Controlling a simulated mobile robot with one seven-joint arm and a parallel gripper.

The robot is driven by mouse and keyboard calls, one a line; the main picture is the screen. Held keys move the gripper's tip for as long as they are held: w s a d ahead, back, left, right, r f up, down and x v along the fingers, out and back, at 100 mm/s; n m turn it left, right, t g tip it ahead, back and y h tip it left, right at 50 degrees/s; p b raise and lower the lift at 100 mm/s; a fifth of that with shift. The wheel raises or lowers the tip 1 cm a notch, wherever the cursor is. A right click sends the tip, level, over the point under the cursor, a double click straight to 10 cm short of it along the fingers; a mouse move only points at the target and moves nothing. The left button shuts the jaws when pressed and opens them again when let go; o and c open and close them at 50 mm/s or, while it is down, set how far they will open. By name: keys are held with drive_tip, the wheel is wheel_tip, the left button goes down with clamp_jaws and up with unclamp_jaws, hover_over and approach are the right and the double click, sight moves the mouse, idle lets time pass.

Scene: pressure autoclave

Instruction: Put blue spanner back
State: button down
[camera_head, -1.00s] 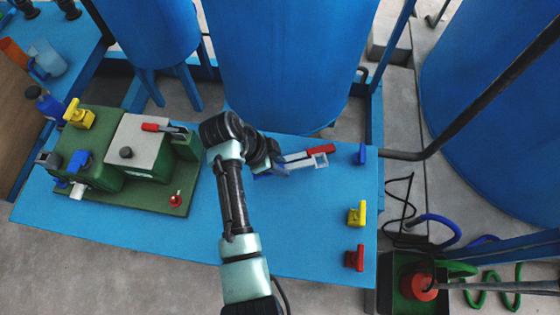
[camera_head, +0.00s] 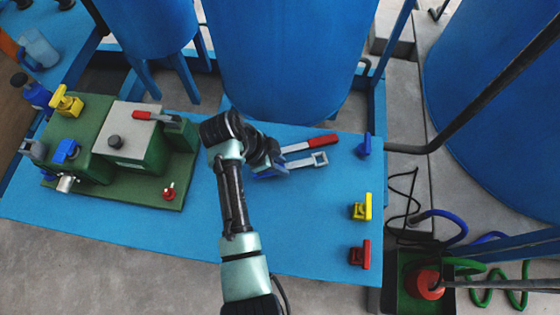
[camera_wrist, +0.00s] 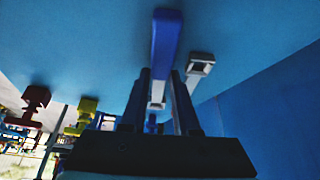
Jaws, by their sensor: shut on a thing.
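My gripper (camera_head: 272,168) is low over the right half of the blue bench, shut on the blue spanner. The spanner's pale grey square end (camera_head: 319,158) sticks out to the right of my gripper in the head view. Its blue handle is mostly hidden there by my wrist. In the wrist view a blue bar (camera_wrist: 165,50), seemingly the handle, rises between the dark fingers (camera_wrist: 160,95). A grey end with an opening (camera_wrist: 200,63) shows to its right; I cannot tell which tool it belongs to.
A red-handled tool (camera_head: 318,142) lies just beyond the spanner. Blue (camera_head: 364,147), yellow (camera_head: 361,208) and red (camera_head: 360,254) fittings line the right edge of the bench (camera_head: 300,235). A green machine (camera_head: 120,160) fills the left. A large blue tank (camera_head: 290,60) stands behind.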

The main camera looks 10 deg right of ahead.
drive_tip(key=shift+f+b, duration=0.4)
drive_tip(key=shift+f, duration=0.15)
drive_tip(key=c, duration=0.6)
unclamp_jaws()
drive_tip(key=shift+r, duration=0.15)
drive_tip(key=p+v, duration=0.1)
drive_tip(key=v, duration=1.1)
drive_tip(key=shift+a+r, duration=0.2)
drive_tip(key=shift+r, duration=0.15)
